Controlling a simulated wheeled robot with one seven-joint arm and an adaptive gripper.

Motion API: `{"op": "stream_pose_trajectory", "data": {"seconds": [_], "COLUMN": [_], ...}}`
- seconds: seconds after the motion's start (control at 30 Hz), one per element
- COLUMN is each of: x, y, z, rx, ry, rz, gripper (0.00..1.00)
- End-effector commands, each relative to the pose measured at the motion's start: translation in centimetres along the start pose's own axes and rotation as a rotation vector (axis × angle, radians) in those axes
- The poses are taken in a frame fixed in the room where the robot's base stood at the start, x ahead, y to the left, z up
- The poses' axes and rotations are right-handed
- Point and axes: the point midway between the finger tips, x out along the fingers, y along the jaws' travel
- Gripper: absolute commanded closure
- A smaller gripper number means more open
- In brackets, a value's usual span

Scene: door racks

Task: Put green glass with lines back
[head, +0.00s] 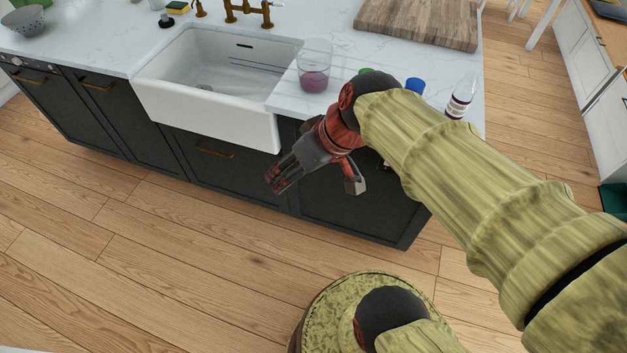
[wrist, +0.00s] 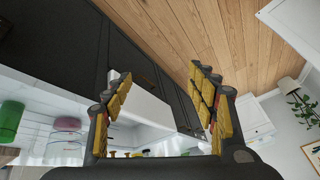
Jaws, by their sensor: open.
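A green item, likely the green glass (head: 367,70), stands on the counter in the head view, mostly hidden behind my arm. In the wrist view the green glass (wrist: 10,120) is at the left edge, partly cut off. I cannot make out lines on it. My gripper (head: 314,183) is open and empty, in front of the dark cabinet below the counter edge. Its spread fingers also show in the wrist view (wrist: 160,78). The gripper is apart from the glass, which is higher up on the counter.
A clear glass with pink contents (head: 314,78) stands beside the white sink (head: 215,80). A blue item (head: 414,86) and a white bottle (head: 461,96) stand to the right. A wooden board (head: 420,22) lies behind. The wooden floor (head: 150,260) in front is clear.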

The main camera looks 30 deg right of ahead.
Motion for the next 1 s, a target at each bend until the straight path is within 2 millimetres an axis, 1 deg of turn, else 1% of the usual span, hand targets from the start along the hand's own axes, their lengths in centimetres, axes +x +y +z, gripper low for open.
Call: {"op": "stream_pose_trajectory", "data": {"seconds": [0.03, 0.1, 0.2, 0.33, 0.47, 1.0], "x": [-0.9, -1.9, -3.2, -4.2, -4.5, -4.5], "y": [-0.8, -1.0, -0.8, -0.5, -0.2, -0.2], "z": [1.1, 2.3, 3.4, 4.0, 4.2, 4.2], "rx": [-0.008, 0.007, 0.029, 0.053, 0.064, 0.066], "ry": [-0.008, -0.012, 0.004, 0.029, 0.037, 0.036], "rz": [0.041, 0.103, 0.174, 0.229, 0.247, 0.247], "gripper": [0.43, 0.43, 0.43, 0.43, 0.43, 0.43]}}
